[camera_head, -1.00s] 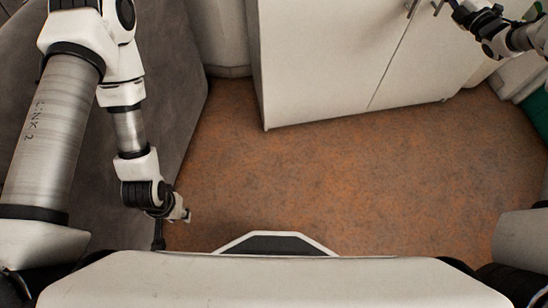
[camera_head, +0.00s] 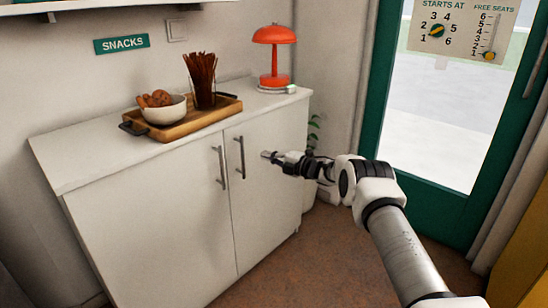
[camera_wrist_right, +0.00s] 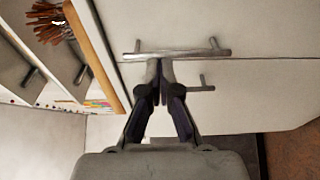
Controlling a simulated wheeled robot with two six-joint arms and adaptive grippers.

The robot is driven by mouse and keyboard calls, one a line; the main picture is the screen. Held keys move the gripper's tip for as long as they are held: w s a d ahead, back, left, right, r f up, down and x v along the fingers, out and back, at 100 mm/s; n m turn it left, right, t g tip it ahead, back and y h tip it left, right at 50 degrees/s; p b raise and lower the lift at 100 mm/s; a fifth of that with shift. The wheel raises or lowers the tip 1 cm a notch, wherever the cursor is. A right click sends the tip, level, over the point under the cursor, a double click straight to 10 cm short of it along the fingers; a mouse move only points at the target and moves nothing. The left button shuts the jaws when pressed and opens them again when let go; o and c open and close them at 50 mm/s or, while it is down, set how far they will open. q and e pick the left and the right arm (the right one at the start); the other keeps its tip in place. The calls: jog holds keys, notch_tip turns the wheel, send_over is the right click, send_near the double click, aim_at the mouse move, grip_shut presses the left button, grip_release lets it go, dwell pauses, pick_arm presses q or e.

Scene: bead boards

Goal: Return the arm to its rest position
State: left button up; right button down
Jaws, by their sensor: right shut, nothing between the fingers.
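My right arm (camera_head: 400,245) reaches in from the lower right in the head view. Its gripper (camera_head: 268,155) is shut and empty, in front of the white cabinet (camera_head: 160,235), to the right of the two door handles (camera_head: 240,157). In the right wrist view, the closed fingertips (camera_wrist_right: 160,66) lie just below a long metal handle (camera_wrist_right: 175,54) in the picture. Whether they touch it cannot be told. My left gripper is out of view.
On the cabinet top stand a wooden tray (camera_head: 228,109) with a bowl of brown snacks (camera_head: 163,108) and a glass of sticks (camera_head: 201,80), and a red lamp (camera_head: 274,55). A green-framed door (camera_head: 368,110) is at the right. Floor (camera_head: 330,255) shows below.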

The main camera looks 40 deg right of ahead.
jog(key=s+a+f+m+g, duration=0.1)
jog(key=s+a+f+m, duration=0.15)
jog(key=a+f, duration=0.6)
jog(key=s+a+f+m+g, duration=0.1)
jog(key=a+f+m+g, duration=0.3)
jog(key=a, duration=0.8)
jog(key=s+a+f+m+g+h, duration=0.2)
jog(key=s+a+f+m, duration=0.25)
jog(key=s+f, duration=0.5)
jog(key=s+a+f+m+g+h, duration=0.1)
jog(key=s+a+f+m+g, duration=0.15)
jog(key=s+a+f, duration=0.7)
jog(key=s+d+r+m+g+h, duration=0.1)
jog(key=s+d+m+g, duration=0.15)
jog(key=s, duration=0.85)
jog(key=s+d+r+m+g+h, duration=0.1)
jog(key=s+d+m+g+h, duration=0.2)
jog(key=s, duration=0.8)
jog(key=s+d+m+g, duration=0.2)
jog(key=s+d+m, duration=0.15)
jog(key=s, duration=0.65)
notch_tip(320, 180, up, 20)
jog(key=p, duration=2)
jog(key=shift+a+m+t, duration=0.2)
jog(key=shift+m+t, duration=0.1)
jog(key=shift+m, duration=0.05)
